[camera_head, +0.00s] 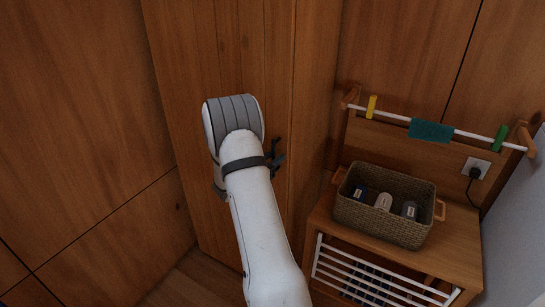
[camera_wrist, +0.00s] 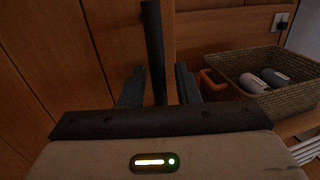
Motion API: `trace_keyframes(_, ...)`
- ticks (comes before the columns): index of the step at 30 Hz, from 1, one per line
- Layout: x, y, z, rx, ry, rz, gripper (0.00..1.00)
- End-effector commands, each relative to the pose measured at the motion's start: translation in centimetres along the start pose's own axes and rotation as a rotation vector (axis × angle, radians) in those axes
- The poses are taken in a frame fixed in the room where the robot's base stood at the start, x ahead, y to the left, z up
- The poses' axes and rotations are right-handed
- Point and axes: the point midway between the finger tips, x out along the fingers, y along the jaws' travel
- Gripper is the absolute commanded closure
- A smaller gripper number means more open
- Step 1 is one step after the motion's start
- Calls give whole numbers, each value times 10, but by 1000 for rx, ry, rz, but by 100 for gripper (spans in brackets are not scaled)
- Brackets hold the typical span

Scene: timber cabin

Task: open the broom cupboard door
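The broom cupboard door (camera_head: 240,60) is a tall brown wooden panel behind my arm in the head view, and it looks closed. In the wrist view a dark upright bar handle (camera_wrist: 153,45) runs down between the two fingers of my gripper (camera_wrist: 160,88). The fingers are apart, with a narrow gap on each side of the bar, so my gripper is open around the handle and not clamped on it. In the head view my gripper (camera_head: 276,156) shows only partly beside my white arm, and the handle cannot be made out there.
A wooden bench (camera_head: 455,231) with a white slatted rack stands at the right, bearing a wicker basket (camera_head: 385,226) with several small items. Above it is a white rail (camera_head: 393,117) with a teal cloth (camera_head: 431,130) and pegs. A socket (camera_head: 476,168) holds a plug.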

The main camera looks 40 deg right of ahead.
Motion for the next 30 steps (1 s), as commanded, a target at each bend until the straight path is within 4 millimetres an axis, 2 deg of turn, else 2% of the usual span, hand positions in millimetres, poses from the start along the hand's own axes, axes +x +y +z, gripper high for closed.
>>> trace_keyframes(6, 0, 0, 0, 0, 0, 1, 72)
trace_keyframes(17, -1, 0, 0, 0, 1, 1, 100)
trace_keyframes(30, -3, 0, 0, 0, 1, -2, 100)
